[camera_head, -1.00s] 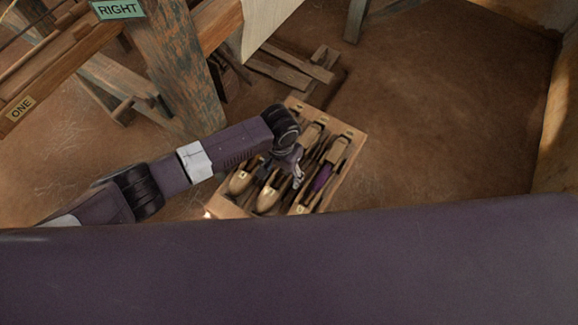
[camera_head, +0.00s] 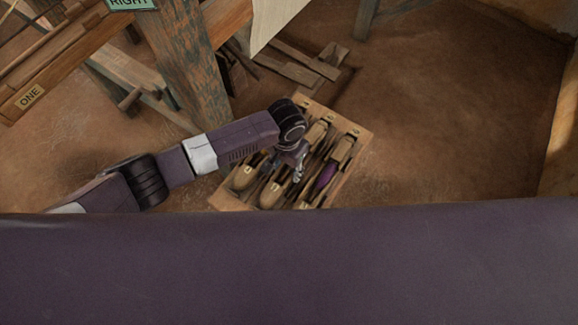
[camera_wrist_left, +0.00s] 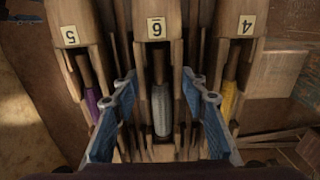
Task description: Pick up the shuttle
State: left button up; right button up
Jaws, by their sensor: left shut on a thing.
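Several wooden boat shuttles lie side by side in a wooden crate (camera_head: 361,137) on the floor. The middle shuttle in the left wrist view (camera_wrist_left: 157,57) has a number plate and a pale grey bobbin (camera_wrist_left: 162,110). My left gripper (camera_head: 297,172) reaches down into the crate. In the left wrist view its two blue fingers (camera_wrist_left: 160,88) stand on either side of the middle shuttle and are shut on it. The shuttle looks still among the others; I cannot tell whether it is lifted. My right gripper is out of view.
A shuttle with a purple bobbin (camera_head: 325,177) lies close on one side, and one with a yellow bobbin (camera_wrist_left: 229,100) on the other. A loom post (camera_head: 188,65) stands behind my left arm. The earth floor (camera_head: 450,120) to the right is clear.

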pick_arm(q)
notch_tip(320, 180, up, 20)
jog(key=b, duration=0.1)
jog(key=shift+b, duration=0.4)
